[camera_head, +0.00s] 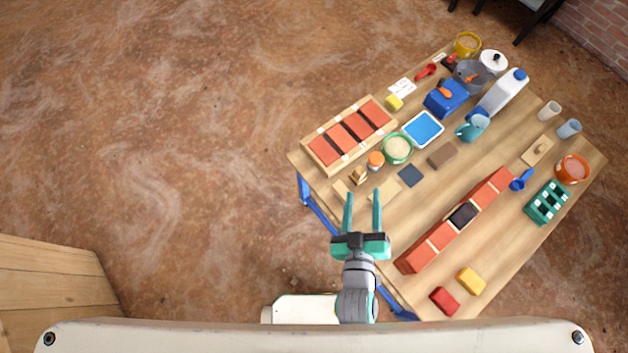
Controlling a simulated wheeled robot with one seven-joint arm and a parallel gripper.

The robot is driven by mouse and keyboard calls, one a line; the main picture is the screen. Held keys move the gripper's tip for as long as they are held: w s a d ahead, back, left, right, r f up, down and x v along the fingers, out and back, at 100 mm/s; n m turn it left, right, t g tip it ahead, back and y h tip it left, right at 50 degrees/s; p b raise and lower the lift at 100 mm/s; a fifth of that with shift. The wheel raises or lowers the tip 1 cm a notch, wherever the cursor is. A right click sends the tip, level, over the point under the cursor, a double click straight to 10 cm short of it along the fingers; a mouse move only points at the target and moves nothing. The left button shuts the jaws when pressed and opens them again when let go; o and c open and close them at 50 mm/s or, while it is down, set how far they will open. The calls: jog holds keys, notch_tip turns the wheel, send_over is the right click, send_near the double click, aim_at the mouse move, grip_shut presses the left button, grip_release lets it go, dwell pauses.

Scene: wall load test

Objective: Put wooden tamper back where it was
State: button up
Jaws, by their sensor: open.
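A small wooden piece that looks like the wooden tamper (358,175) stands near the table's left corner, beside an orange-lidded jar (376,160). It is small in this view, so its exact shape is hard to tell. My gripper (362,196) is open, with two teal fingers pointing up the picture toward it. The fingertips appear just below the piece in the picture, and nothing shows between them. I cannot tell the height of the fingers above the table. Pale flat wooden pieces (387,196) lie partly behind the fingers.
A wooden tray of red bricks (321,151) and a green bowl (397,149) are beyond the piece. A red brick row with a dark block (463,216) crosses the table to the right. A wooden float (537,151) lies far right. Bare tabletop shows at centre right.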

jog(key=s+a+r+m+y, duration=0.2)
jog(key=s+a+r+m, duration=0.1)
jog(key=s+a, duration=0.9)
jog(key=shift+s+a+m, duration=0.15)
jog(key=shift+s+m, duration=0.25)
jog(key=shift+s, duration=0.1)
